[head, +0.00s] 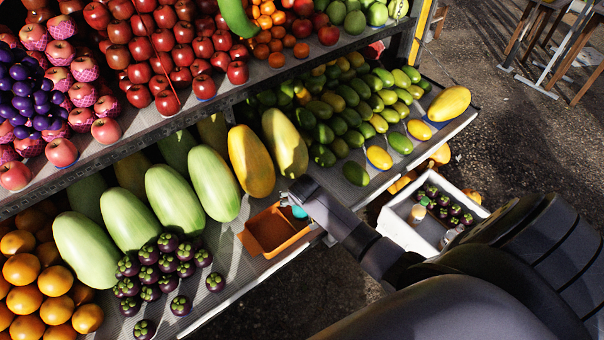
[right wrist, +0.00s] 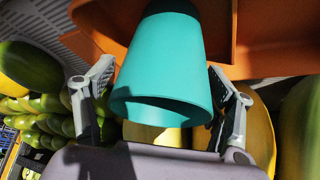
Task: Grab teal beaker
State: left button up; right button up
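The teal beaker (right wrist: 165,65) fills the middle of the right wrist view, with its wide open rim toward my gripper's palm and its narrower end at an orange tray. In the head view only a small teal patch of the beaker (head: 299,211) shows beside my gripper. My right gripper (right wrist: 160,75) is open, with one finger on each side of the beaker; a gap shows at the left finger, and the right finger is very close to the wall. In the head view the right gripper (head: 302,190) is over the tray's right part. My left gripper is not in view.
The orange tray (head: 245,242) sits at the shelf's front edge. Large green and yellow fruits (head: 214,182) lie left of it, and mangosteens (head: 180,305) lie in front of those. An upper fruit shelf (head: 160,123) overhangs behind. A white crate (head: 405,237) stands to the right.

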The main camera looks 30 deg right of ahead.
jog(key=c, duration=1.2)
jog(key=shift+c, duration=0.3)
jog(key=shift+r, duration=0.15)
